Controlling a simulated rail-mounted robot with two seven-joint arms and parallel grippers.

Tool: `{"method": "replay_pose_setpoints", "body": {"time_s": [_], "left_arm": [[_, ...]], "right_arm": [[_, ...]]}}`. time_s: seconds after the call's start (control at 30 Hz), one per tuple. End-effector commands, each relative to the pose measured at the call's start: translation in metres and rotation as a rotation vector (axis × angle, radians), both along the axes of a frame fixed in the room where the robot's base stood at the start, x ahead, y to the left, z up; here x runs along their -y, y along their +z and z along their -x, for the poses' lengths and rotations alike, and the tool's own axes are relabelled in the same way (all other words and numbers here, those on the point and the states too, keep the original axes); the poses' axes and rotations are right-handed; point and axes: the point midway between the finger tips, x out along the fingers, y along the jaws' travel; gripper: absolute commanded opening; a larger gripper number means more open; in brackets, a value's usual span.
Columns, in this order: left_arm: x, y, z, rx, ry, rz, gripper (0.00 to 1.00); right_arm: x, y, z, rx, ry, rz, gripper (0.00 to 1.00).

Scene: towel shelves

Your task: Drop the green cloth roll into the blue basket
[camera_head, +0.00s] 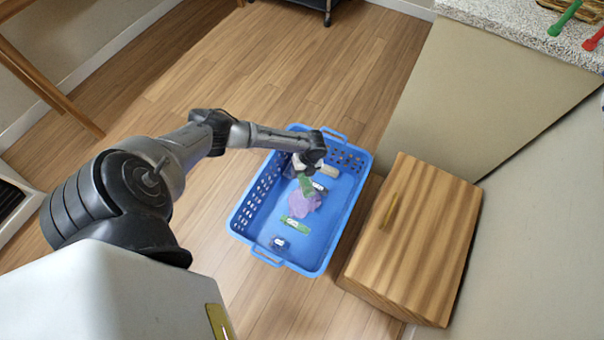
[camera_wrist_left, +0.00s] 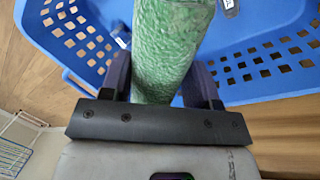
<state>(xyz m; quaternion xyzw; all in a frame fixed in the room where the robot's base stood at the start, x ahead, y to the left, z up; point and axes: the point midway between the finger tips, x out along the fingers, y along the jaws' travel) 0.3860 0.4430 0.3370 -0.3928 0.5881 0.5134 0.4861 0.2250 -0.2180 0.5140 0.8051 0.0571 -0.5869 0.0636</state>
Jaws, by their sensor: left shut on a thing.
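The green cloth roll (camera_wrist_left: 165,50) is between the fingers of my left gripper (camera_wrist_left: 163,80), which is shut on it. In the head view the green roll (camera_head: 306,185) shows just below my left gripper (camera_head: 308,168), over the blue basket (camera_head: 333,240). The basket stands on the floor, and its perforated wall also shows in the left wrist view (camera_wrist_left: 75,30). From these views I cannot tell whether the roll touches anything below it. My right gripper is not in view.
In the basket lie a purple cloth (camera_head: 304,201), a green-wrapped item (camera_head: 295,224), a small dark item (camera_head: 278,242) and a pale roll (camera_head: 328,171). A wooden cabinet (camera_head: 425,235) stands close to the right. Wood floor (camera_head: 250,60) is open behind.

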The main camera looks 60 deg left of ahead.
Motion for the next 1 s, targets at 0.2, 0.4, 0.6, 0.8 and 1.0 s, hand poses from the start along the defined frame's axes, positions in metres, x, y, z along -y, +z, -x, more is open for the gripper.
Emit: {"method": "replay_pose_setpoints", "body": {"time_s": [0.2, 0.4, 0.6, 0.8, 1.0], "left_arm": [[-0.004, -0.013, 0.001, 0.000, -0.020, -0.001, 0.32], [-0.004, -0.028, 0.001, -0.001, -0.020, -0.001, 0.32], [-0.004, -0.049, 0.001, 0.000, -0.020, -0.001, 0.32], [-0.004, -0.065, 0.001, 0.000, -0.019, -0.001, 0.32], [-0.004, -0.067, 0.001, 0.000, -0.019, -0.001, 0.32]], "right_arm": [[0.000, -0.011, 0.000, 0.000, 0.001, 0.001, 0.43], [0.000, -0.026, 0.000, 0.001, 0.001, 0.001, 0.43], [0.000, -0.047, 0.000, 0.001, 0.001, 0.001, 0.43], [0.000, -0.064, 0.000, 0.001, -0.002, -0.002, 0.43], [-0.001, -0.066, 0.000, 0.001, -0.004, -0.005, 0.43]]}}
